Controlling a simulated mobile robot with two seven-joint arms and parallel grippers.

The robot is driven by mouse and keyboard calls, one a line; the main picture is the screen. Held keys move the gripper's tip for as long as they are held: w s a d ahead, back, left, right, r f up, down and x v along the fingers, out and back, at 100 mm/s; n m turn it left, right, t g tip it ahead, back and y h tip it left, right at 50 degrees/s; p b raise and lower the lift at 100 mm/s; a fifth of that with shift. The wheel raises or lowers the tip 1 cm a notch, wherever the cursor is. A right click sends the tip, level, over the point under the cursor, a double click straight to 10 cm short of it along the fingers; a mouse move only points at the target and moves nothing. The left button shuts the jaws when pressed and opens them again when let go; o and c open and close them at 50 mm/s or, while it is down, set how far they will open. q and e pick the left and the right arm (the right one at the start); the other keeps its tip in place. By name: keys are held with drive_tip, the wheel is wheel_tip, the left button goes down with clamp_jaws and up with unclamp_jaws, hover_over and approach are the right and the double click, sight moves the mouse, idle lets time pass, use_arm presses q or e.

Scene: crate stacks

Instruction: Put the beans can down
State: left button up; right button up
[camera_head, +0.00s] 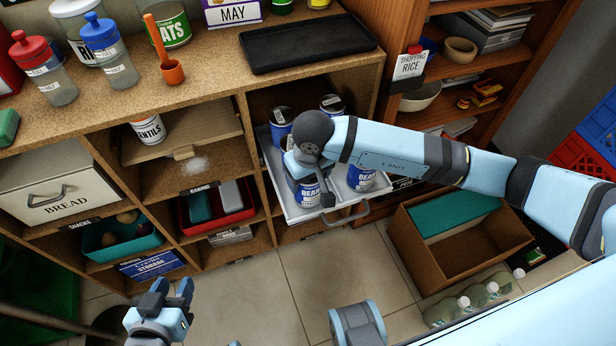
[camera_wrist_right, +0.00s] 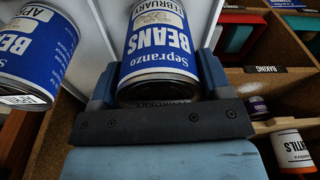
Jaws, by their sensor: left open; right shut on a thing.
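My right gripper (camera_wrist_right: 158,100) is shut on a blue and white beans can (camera_wrist_right: 158,48), with a finger on each side of it. In the head view this can (camera_head: 309,193) is at the front of a white pulled-out drawer tray (camera_head: 292,207), partly hidden by my right wrist. Whether it touches the tray floor I cannot tell. Another beans can (camera_head: 361,178) stands to its right in the tray, and more blue cans (camera_head: 281,125) stand behind. My left gripper (camera_head: 172,290) is open and empty, low at the left, away from the cans.
The wooden shelf unit holds a red bin (camera_head: 217,207), a teal bin (camera_head: 122,238) and a bread box (camera_head: 52,187). A lentils can (camera_head: 148,130) stands in an upper compartment. An open brown box (camera_head: 430,262) and bottles (camera_head: 478,295) are on the floor at right.

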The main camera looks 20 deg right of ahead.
drive_tip(key=shift+f, duration=0.2)
drive_tip(key=shift+f, duration=0.2)
drive_tip(key=o, duration=1.2)
drive_tip(key=shift+r, duration=0.1)
